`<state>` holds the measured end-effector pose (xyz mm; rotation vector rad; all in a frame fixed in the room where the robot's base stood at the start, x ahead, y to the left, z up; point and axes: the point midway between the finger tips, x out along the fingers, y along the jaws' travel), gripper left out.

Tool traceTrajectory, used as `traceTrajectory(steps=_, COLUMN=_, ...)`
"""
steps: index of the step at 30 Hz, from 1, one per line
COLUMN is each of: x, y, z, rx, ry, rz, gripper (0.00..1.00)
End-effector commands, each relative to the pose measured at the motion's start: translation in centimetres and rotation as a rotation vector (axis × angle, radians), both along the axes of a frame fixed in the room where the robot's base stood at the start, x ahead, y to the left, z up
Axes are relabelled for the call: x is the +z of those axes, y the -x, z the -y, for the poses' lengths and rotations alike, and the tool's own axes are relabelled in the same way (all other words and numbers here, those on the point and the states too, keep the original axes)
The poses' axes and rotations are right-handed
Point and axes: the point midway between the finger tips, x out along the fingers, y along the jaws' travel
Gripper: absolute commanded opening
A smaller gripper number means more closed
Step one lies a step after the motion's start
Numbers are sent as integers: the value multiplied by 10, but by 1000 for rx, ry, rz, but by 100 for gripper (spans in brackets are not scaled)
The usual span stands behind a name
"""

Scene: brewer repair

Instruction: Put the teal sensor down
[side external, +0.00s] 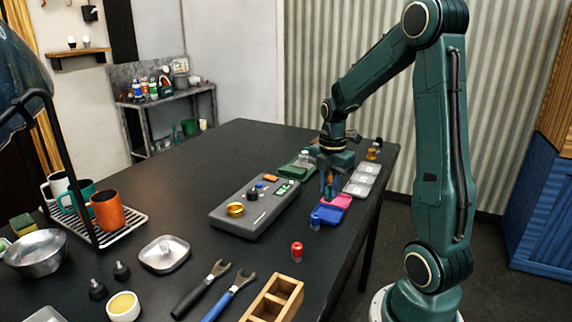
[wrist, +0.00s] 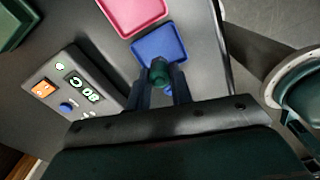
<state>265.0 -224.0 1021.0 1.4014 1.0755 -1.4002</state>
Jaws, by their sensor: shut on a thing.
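The teal sensor (wrist: 158,70) is held between the two fingers of my gripper (wrist: 161,88), which is shut on it and points down. In the side external view my gripper (side external: 328,187) is over the pink tray (side external: 343,201) and the blue tray (side external: 326,214); the exact height is hard to tell. In the wrist view the sensor's end overlaps the near edge of the blue tray (wrist: 160,42). The pink tray (wrist: 130,12) lies beyond it. The visible parts of both trays look empty in the wrist view.
The grey brewer panel (side external: 255,208) with buttons lies left of the trays. A green tray (side external: 298,168) and grey trays (side external: 361,180) are nearby. A red-topped item (side external: 297,252) stands nearer the camera.

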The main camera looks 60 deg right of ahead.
Motion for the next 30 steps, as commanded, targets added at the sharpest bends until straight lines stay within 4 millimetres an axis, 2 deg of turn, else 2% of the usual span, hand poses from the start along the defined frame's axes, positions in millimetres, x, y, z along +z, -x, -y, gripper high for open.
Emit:
traceTrajectory(steps=10, x=-9, y=0, z=0, rx=0, ry=0, rz=0, gripper=0)
traceTrajectory(steps=21, x=-46, y=0, z=0, rx=0, ry=-1, rz=-2, gripper=0)
traceTrajectory(steps=30, x=-48, y=0, z=0, rx=0, ry=1, rz=2, gripper=0)
